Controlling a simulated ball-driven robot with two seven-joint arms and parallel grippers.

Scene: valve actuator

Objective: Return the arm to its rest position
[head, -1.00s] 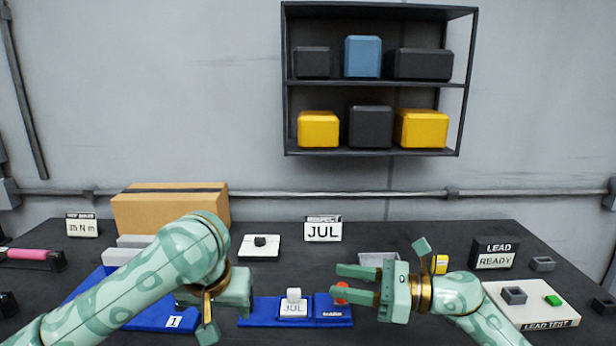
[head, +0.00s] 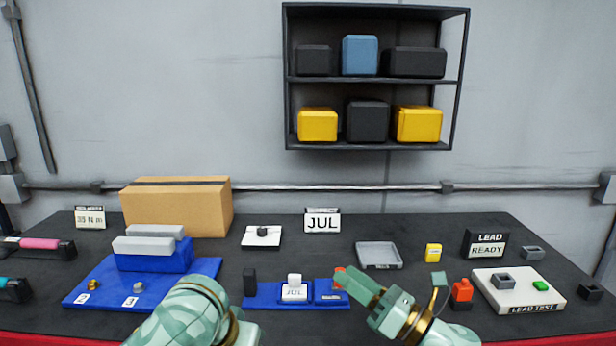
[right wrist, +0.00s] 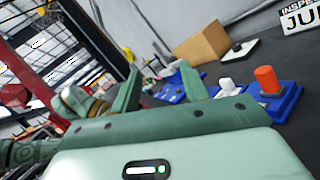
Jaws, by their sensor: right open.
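A blue stand (head: 95,290) with grey blocks is at left, a cardboard box (head: 180,208) behind it. A grey tray (head: 379,263), a yellow block (head: 433,253), an orange bottle-like piece (head: 461,293) and the LEAD TEST board (head: 545,306) are at right.

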